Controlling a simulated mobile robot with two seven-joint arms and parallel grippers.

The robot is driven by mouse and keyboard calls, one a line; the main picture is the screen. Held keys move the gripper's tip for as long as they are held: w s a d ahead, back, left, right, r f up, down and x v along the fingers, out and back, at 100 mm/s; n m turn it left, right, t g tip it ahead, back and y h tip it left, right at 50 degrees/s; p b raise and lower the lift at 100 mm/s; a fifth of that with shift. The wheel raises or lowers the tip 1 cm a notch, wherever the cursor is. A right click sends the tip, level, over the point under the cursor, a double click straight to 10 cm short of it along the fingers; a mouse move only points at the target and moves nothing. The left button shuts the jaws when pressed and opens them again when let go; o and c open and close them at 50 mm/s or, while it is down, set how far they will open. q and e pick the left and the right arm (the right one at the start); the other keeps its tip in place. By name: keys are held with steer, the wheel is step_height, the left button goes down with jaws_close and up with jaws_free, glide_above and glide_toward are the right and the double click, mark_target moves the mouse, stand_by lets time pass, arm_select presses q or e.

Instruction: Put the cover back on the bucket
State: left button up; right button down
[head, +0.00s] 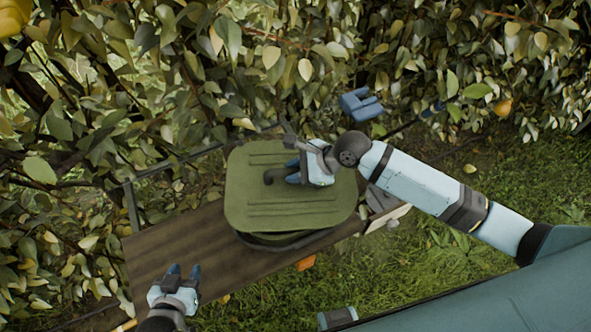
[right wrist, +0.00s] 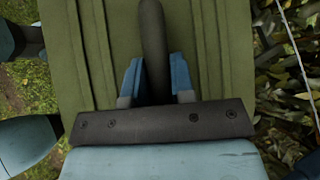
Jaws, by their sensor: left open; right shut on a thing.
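The green cover (head: 262,213) is a ribbed, rounded square that sits over the bucket (head: 287,239) on the wooden bench. Only a dark strip of the bucket's side shows under the cover's front edge. My right gripper (head: 283,177) is at the middle of the cover. In the right wrist view its blue fingers (right wrist: 158,85) are shut on the dark handle (right wrist: 153,40) of the cover. I cannot tell whether the cover is fully seated. My left gripper (head: 184,270) is open and empty, over the bench to the front left of the bucket.
The wooden bench (head: 175,245) has bare room left of the bucket. Leafy branches (head: 270,60) crowd the back and left. A blue object (head: 361,104) is behind my right arm. Orange fruit (head: 305,263) shows by the bench's front edge. Grass (head: 440,265) lies to the right.

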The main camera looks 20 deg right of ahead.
steer(key=shift+f, duration=0.3)
steer(key=shift+f, duration=0.35)
steer(key=c, duration=0.9)
jaws_free()
steer(key=v, duration=1.4)
steer(key=shift+f, duration=0.1)
steer(key=shift+d, duration=0.1)
